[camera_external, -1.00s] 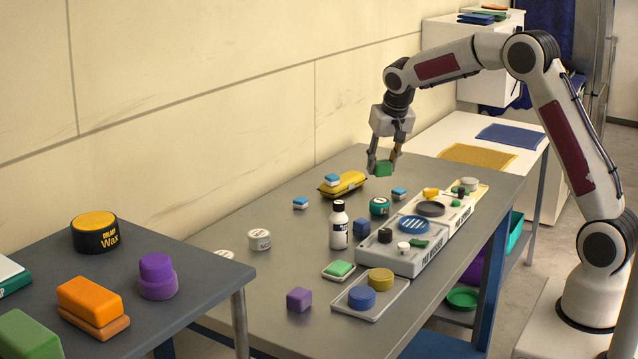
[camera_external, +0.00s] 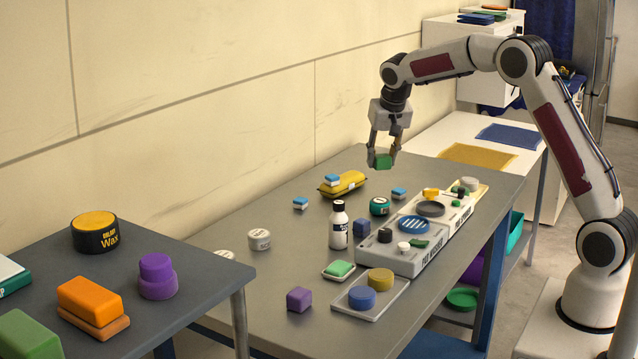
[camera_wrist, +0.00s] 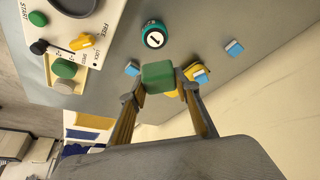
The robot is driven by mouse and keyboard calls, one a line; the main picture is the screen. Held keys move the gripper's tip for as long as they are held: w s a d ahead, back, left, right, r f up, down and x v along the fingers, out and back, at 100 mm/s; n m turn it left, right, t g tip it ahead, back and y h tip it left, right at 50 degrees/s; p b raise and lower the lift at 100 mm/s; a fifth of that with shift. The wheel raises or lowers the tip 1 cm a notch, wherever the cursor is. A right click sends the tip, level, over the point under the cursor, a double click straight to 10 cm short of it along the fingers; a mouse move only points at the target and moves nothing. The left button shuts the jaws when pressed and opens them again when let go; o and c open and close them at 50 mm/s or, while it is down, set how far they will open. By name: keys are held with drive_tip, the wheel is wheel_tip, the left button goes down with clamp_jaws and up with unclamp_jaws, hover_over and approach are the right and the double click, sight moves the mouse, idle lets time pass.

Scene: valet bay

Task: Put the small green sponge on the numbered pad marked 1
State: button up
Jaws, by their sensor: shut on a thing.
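A small green sponge (camera_external: 380,161) is held between the fingers of my gripper (camera_external: 384,152), above the far part of the grey table. In the wrist view the green sponge (camera_wrist: 158,76) sits between the two fingertips of the gripper (camera_wrist: 158,86). A round green piece with a dark band and a white top marked 1 (camera_wrist: 154,37) shows beyond the sponge in the wrist view. In the external view this round piece (camera_external: 379,206) stands on the table, below and apart from the sponge.
Near the sponge are a yellow piece with a blue-and-white block on it (camera_external: 343,184) and small blue-and-white blocks (camera_external: 300,203). A white bottle (camera_external: 338,225), white round pieces (camera_external: 259,239) and a grey pad washer unit (camera_external: 405,260) stand nearer. Another green piece (camera_external: 339,268) lies on a small white tray.

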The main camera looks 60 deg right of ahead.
sight(382, 169)
drive_tip(key=shift+f, duration=2.55)
drive_tip(key=shift+f, duration=0.1)
drive_tip(key=shift+f, duration=1.75)
drive_tip(key=shift+f, duration=0.1)
drive_tip(key=o, duration=0.8)
drive_tip(key=v, duration=1.2)
